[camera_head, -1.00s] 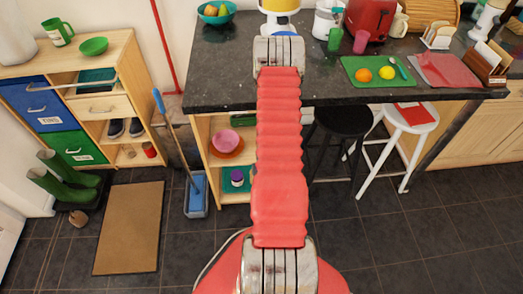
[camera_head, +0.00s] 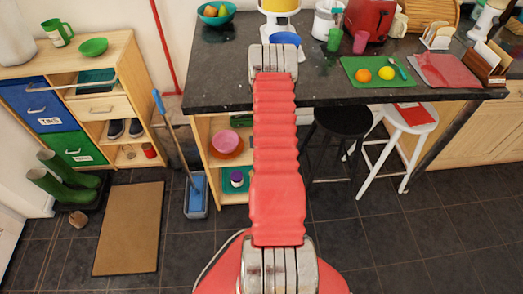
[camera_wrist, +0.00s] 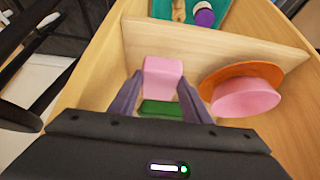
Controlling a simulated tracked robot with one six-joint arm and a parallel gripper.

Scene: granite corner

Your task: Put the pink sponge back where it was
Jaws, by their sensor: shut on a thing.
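The pink sponge (camera_wrist: 163,70) is between the two fingers of my gripper (camera_wrist: 160,82) in the wrist view, and the gripper is shut on it. A green band (camera_wrist: 160,109) shows along its near side; I cannot tell whether it is part of the sponge. The sponge is over or in a pale wooden shelf compartment (camera_wrist: 118,60), left of a pink bowl (camera_wrist: 248,97) on an orange dish (camera_wrist: 240,74). Whether the sponge touches the shelf is unclear. In the head view my arm hides the gripper and the sponge.
A wooden divider (camera_wrist: 215,42) separates this compartment from one with a teal tray (camera_wrist: 215,10) and a purple-lidded jar (camera_wrist: 204,15). Under the dark counter (camera_head: 225,90), a black stool (camera_head: 340,122) and a white stool (camera_head: 412,120) stand right of the shelves.

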